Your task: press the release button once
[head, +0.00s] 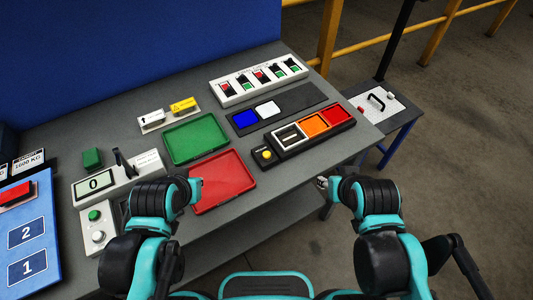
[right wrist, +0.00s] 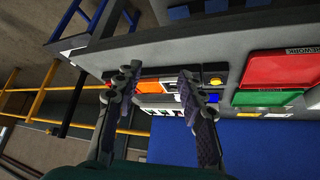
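A round yellow button (head: 267,154) sits at the left end of a black fixture (head: 287,150) with a slotted white part and orange and red panels. It also shows in the right wrist view (right wrist: 215,82). A green button (head: 94,215) sits on a grey box at the left; I cannot read which button is labelled release. My right gripper (head: 322,183) is off the table's front edge, right of the yellow button; the right wrist view shows it open and empty (right wrist: 158,84). My left gripper (head: 197,188) is by the red tray's left edge, its fingers mostly hidden.
A green tray (head: 196,139) and a red tray (head: 222,181) lie mid-table. A switch panel (head: 259,79) and a dark strip with blue and white blocks (head: 298,103) are behind. A scale display (head: 95,184) and blue numbered panel (head: 28,245) are left. A side table (head: 390,118) stands right.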

